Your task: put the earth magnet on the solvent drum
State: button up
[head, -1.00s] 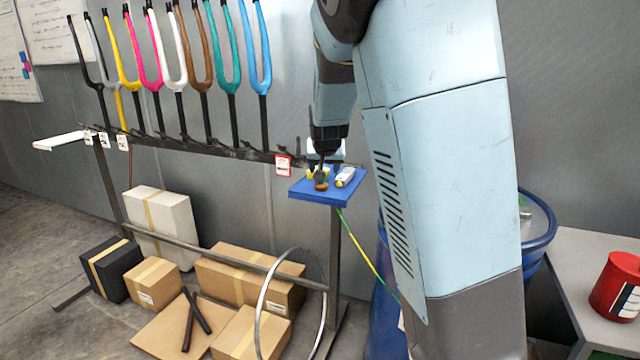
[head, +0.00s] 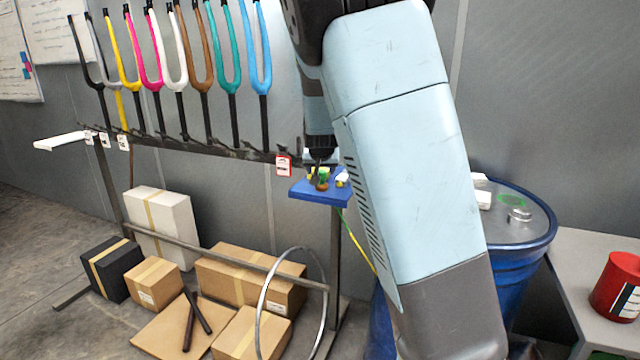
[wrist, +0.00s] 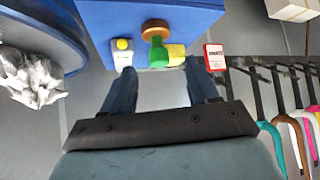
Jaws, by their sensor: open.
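The blue shelf (head: 322,197) at the rack's right end holds a copper-brown disc (head: 321,187) with a green part (head: 323,173) above it, which looks like the earth magnet. In the wrist view the disc (wrist: 156,26) and green part (wrist: 158,53) lie ahead, between the finger lines, with a yellow piece (wrist: 175,54) beside the green. My gripper (wrist: 160,68) is open and empty; in the head view it is above the shelf, its fingertips hard to make out. The blue solvent drum (head: 535,240) stands right, partly hidden by my arm.
A white bottle with a yellow cap (wrist: 123,55) stands close beside the magnet. White blocks (head: 483,200) and a metal bung (head: 520,215) sit on the drum lid. A green-yellow cable (head: 357,243) hangs from the shelf. A red can (head: 617,287) stands on the bench.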

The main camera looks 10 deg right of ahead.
aim_at(322, 178)
jog(key=shift+x, duration=2.15)
jog(key=shift+f, duration=0.1)
jog(key=shift+x, duration=2.5)
jog(key=shift+s+d+f, duration=0.1)
jog(key=shift+c, duration=0.3)
